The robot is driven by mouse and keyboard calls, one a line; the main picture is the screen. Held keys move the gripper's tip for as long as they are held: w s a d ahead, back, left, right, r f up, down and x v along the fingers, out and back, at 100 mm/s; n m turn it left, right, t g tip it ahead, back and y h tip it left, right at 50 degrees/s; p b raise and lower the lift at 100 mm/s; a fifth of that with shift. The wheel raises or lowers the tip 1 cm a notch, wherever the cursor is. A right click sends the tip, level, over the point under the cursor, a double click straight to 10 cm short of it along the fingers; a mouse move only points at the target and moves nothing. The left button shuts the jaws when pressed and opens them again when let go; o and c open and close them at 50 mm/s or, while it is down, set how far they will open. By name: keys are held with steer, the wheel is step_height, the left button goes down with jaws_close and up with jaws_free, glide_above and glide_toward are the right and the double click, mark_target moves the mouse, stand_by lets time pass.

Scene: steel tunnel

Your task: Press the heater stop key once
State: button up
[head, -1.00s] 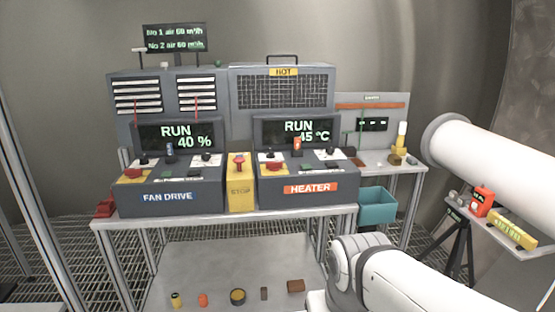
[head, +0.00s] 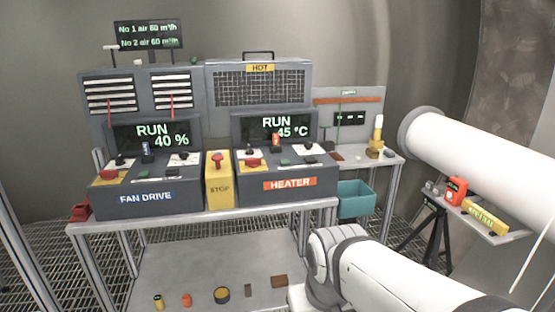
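The heater console (head: 288,186) stands on the right part of the bench, with an orange HEATER label on its front. Its screen (head: 277,126) reads RUN 45 °C. On its sloped top are a red mushroom button (head: 253,162) on a yellow plate, an orange-capped switch (head: 276,140), a black knob and small green and dark keys (head: 285,162). Which small key is the stop key is too small to read. My white arm reaches in from the lower right, well below and in front of the console. My gripper is outside the view.
The fan drive console (head: 147,192), showing RUN 40 %, stands at the left. A yellow STOP box (head: 219,190) with a red button stands between the consoles. A teal bin (head: 355,199) hangs at the right. A white tube (head: 465,150) and tripod shelf stand farther right.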

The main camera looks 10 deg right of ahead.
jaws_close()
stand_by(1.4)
